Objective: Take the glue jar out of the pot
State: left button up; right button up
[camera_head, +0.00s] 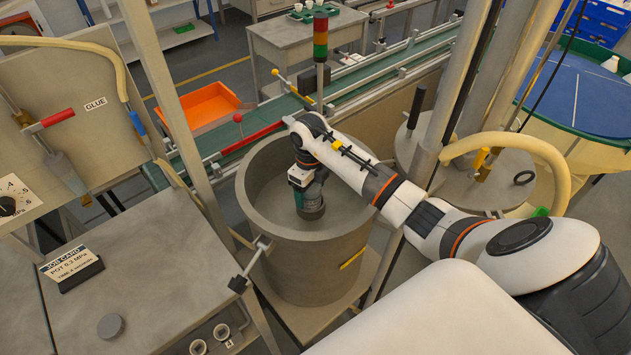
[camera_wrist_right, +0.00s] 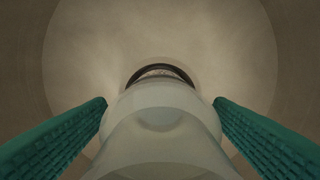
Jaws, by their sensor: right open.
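The pot (camera_head: 262,235) is a tall grey open cylinder in the middle of the head view. My right arm reaches over its rim, and my right gripper (camera_head: 309,203) is down inside the pot, pointing downward. In the right wrist view, a pale, smooth, rounded jar (camera_wrist_right: 160,125) stands in the pot, taken to be the glue jar. The green-padded fingers of my right gripper (camera_wrist_right: 160,101) are open, one on each side of the jar. A gap to the fingertips cannot be judged clearly. In the head view the gripper and arm hide most of the jar. My left gripper is not in view.
A clamp handle (camera_head: 252,265) sticks out from the pot's front left rim. A lidded vessel (camera_head: 490,190) with a hose stands at right. A conveyor (camera_head: 370,75) runs behind. An orange tray (camera_head: 208,108) and a grey bench (camera_head: 140,270) with a job card (camera_head: 72,268) are at left.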

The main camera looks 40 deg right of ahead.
jog(key=shift+d+f, duration=0.25)
jog(key=shift+f, duration=0.15)
jog(key=shift+d+r, duration=0.1)
jog(key=shift+s+a+r, duration=0.2)
jog(key=shift+a+r, duration=0.05)
jog(key=shift+a, duration=0.1)
jog(key=shift+c, duration=1)
jog(key=shift+a, duration=0.1)
jog(key=c, duration=1.1)
